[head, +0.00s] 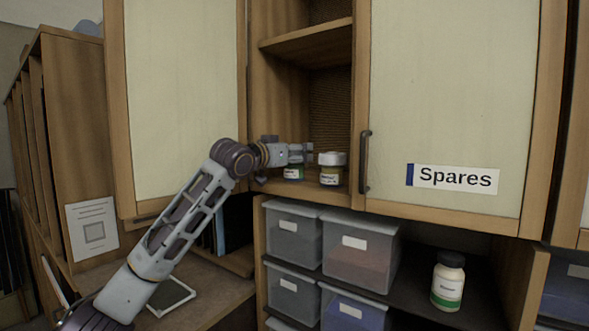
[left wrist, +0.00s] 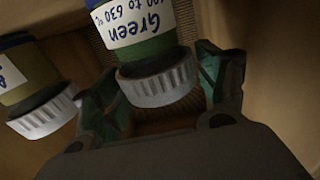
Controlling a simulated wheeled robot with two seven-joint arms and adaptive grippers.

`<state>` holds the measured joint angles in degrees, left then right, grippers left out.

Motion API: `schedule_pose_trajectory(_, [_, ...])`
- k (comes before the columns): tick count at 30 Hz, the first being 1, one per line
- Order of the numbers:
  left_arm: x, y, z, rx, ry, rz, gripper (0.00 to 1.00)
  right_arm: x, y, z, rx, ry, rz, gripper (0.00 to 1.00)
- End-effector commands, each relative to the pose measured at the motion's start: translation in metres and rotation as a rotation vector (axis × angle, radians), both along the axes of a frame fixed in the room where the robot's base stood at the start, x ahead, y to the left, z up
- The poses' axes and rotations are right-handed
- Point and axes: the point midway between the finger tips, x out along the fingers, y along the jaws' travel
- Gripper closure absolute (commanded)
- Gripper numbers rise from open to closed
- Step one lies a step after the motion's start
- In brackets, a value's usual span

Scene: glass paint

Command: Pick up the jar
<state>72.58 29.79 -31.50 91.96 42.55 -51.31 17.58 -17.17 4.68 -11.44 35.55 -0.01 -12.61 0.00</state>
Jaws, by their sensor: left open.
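A jar labelled "Green" (left wrist: 150,45), with a white ribbed lid, appears upside down in the left wrist view. In the head view this green jar (head: 293,173) stands on the open cabinet shelf, its top hidden by my gripper. My left gripper (head: 304,152) is open at the shelf. In the left wrist view its fingers lie on either side of the green jar; contact cannot be told. A second jar (head: 331,169), yellowish with a pale lid, stands just to its right; it also shows at the left of the left wrist view (left wrist: 32,88).
A cabinet door marked "Spares" (head: 453,178) is at the right. An upper shelf board (head: 308,44) is above the jars. Below are lidded bins (head: 361,250) and another jar with a dark cap and green band (head: 448,281). The cabinet sides leave little room.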

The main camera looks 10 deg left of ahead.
Motion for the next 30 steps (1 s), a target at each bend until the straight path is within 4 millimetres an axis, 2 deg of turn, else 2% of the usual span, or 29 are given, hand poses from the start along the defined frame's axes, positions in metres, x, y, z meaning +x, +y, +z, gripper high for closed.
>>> schedule_pose_trajectory(17, [0.0036,-0.0013,-0.0007,0.0,0.0,0.001,0.26,-0.0002,0.0033,0.0011,0.003,0.001,-0.001,0.6])
schedule_pose_trajectory(30, [0.0036,-0.0012,-0.0007,0.0,0.0,0.001,0.83,-0.0004,0.0031,0.0011,0.003,0.001,-0.001,0.6])
